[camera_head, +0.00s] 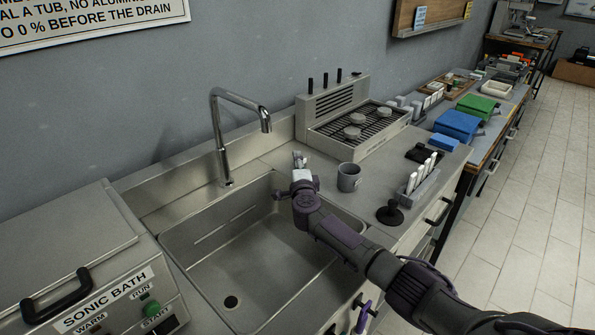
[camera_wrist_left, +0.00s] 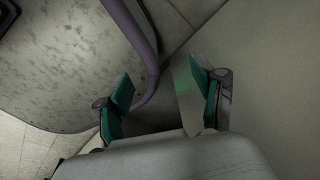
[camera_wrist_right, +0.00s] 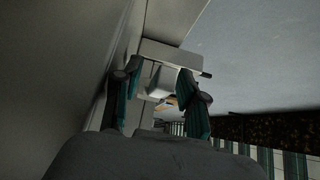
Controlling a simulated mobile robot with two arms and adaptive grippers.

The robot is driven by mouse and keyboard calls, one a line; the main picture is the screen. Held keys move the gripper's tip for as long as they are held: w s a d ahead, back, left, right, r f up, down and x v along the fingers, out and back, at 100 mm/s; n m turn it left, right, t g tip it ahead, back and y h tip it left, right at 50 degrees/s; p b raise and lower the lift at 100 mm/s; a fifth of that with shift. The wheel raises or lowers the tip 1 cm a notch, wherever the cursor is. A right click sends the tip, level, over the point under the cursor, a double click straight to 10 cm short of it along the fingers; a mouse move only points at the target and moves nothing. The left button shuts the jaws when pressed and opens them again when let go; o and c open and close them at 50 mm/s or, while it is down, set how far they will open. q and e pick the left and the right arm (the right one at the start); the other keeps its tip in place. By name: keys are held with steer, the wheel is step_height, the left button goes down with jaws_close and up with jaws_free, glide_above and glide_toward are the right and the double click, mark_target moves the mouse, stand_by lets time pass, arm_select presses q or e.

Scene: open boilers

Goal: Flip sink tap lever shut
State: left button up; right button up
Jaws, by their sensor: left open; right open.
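The chrome sink tap (camera_head: 217,140) stands upright at the back of the steel sink, its curved spout reaching out to the right over the basin. I cannot make out its lever clearly. My right gripper (camera_head: 299,158) is above the counter at the sink's right edge, apart from the tap and to its right. In the right wrist view its fingers (camera_wrist_right: 158,76) are spread, with nothing held between them. My left gripper is not clearly seen in the head view. In the left wrist view its fingers (camera_wrist_left: 161,85) are spread and empty.
The sink basin (camera_head: 275,255) is empty. A grey mug (camera_head: 349,178) stands close right of my right gripper. Behind it is a burner unit (camera_head: 335,106). A rack of white pieces (camera_head: 417,184) and a black tamper-like object (camera_head: 390,214) stand farther right. The sonic bath (camera_head: 70,255) is at left.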

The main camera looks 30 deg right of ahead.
jaws_close()
steer(key=shift+w+r+m+h+p, duration=0.15)
steer(key=shift+r+m+h+p, duration=0.2)
steer(key=shift+p, duration=0.1)
steer(key=shift+a+h, duration=0.1)
steer(key=shift+h, duration=0.15)
steer(key=shift+w+f+m+g+h+p, duration=0.1)
steer(key=shift+f+m+g+h+p, duration=0.1)
steer(key=shift+m+g+h+p, duration=0.15)
arm_select(q)
steer(key=shift+s+r, duration=0.5)
steer(key=shift+r, duration=0.25)
arm_select(e)
jaws_free()
steer(key=shift+f, duration=0.1)
